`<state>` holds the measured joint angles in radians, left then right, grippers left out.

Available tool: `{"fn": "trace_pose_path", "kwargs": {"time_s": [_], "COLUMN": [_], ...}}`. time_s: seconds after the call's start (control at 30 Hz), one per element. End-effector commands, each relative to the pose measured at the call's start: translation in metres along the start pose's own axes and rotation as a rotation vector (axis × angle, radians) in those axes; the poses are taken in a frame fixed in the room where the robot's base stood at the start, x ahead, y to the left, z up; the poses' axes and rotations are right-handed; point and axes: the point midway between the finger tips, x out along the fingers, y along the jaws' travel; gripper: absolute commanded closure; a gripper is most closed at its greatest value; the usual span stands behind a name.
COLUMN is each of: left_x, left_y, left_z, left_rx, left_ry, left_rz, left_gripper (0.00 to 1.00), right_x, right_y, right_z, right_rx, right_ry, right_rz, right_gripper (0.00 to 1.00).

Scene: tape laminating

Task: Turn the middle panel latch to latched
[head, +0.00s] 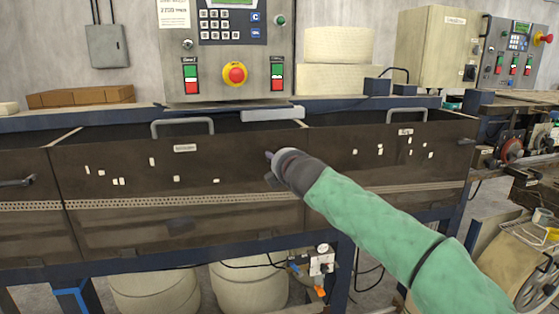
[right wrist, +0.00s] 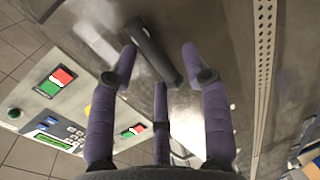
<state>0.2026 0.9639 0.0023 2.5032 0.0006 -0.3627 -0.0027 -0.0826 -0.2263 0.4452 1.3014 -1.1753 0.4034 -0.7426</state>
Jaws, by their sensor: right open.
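The middle panel (head: 130,165) is a dark, see-through panel with a grey handle on its top edge. Its latch is mostly hidden behind my right gripper (head: 271,158) in the head view, at the panel's right end. In the right wrist view the latch (right wrist: 150,45) is a dark bar lying at a slant on the panel face. My right gripper (right wrist: 160,62) is open, its purple fingers spread either side of the bar, with the third finger below its lower end. I cannot tell whether any finger touches it. My left gripper is not in view.
The left panel's latch (head: 17,182) and the right panel's latch (head: 467,141) show at the sides. A control box (head: 226,50) with a red emergency button stands above the middle panel. White rolls (head: 250,287) lie under the frame. A machine stands at the right.

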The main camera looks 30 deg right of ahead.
Motion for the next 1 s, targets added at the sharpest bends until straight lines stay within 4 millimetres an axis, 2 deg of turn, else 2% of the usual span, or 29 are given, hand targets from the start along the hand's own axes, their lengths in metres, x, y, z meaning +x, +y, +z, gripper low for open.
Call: {"fn": "trace_pose_path", "kwargs": {"time_s": [0.4,0.6,0.77,1.0], "left_x": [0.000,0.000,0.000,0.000], "left_y": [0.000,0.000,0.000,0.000], "left_z": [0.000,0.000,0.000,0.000], "left_rx": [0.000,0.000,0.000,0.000], "left_ry": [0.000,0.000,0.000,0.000], "left_rz": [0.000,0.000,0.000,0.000], "left_gripper": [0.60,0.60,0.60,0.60], "right_x": [-0.073,-0.100,-0.110,-0.111], "right_y": [0.000,0.000,-0.001,-0.001], "right_z": [-0.001,-0.001,0.000,0.000], "right_rx": [0.000,0.000,-0.001,-0.001], "right_ry": [0.002,0.002,0.001,0.000], "right_rz": [0.002,0.001,-0.001,-0.001], "right_gripper": [0.52,0.52,0.52,0.52]}}
